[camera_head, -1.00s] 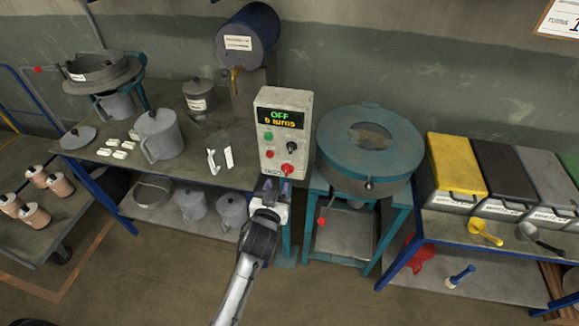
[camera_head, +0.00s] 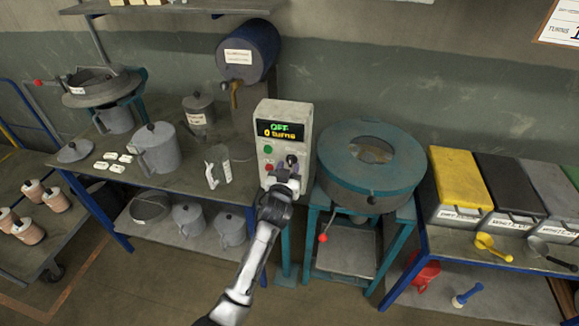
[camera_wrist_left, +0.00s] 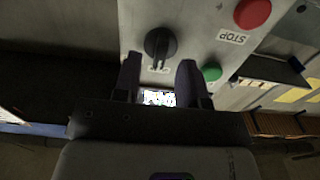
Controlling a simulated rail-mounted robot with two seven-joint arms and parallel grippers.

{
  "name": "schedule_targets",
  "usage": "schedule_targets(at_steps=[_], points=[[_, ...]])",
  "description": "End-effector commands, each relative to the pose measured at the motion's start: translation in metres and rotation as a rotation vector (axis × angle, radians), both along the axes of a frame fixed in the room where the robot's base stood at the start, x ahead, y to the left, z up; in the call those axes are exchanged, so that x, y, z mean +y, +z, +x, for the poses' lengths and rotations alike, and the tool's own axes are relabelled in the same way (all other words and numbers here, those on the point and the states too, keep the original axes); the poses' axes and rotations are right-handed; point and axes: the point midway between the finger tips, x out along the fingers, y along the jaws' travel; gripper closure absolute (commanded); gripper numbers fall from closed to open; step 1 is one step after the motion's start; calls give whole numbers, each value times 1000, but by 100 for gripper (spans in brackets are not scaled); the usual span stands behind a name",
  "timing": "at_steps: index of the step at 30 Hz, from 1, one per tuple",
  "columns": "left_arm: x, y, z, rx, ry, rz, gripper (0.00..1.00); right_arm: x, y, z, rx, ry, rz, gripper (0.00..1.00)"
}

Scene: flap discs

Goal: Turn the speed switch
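The grey control box (camera_head: 283,115) stands at the table's right end, its display (camera_head: 284,130) reading OFF and 0 turns. The black speed switch (camera_head: 292,160) is on its front, partly hidden by my left gripper (camera_head: 286,174). In the left wrist view, the switch (camera_wrist_left: 160,43) lies just beyond and between the open fingertips of my left gripper (camera_wrist_left: 160,62); I cannot tell whether they touch it. The green button (camera_wrist_left: 211,72) and red STOP button (camera_wrist_left: 252,12) are to its right there. My right gripper is not in view.
The round teal machine (camera_head: 370,160) stands close right of the box. A blue drum with a tap (camera_head: 250,50) is behind left. A grey jug (camera_head: 155,150) and clear beaker (camera_head: 218,172) are on the table to the left. Lidded bins (camera_head: 455,175) stand at right.

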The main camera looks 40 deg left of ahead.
Motion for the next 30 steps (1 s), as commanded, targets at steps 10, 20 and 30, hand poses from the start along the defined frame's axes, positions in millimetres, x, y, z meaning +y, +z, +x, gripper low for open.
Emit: schedule_targets(at_steps=[10,20,30], points=[[8,0,15,-1,0,0,62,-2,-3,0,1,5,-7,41],[8,0,15,0,0,0,70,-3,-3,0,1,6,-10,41],[8,0,15,0,0,0,100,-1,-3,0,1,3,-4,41]])
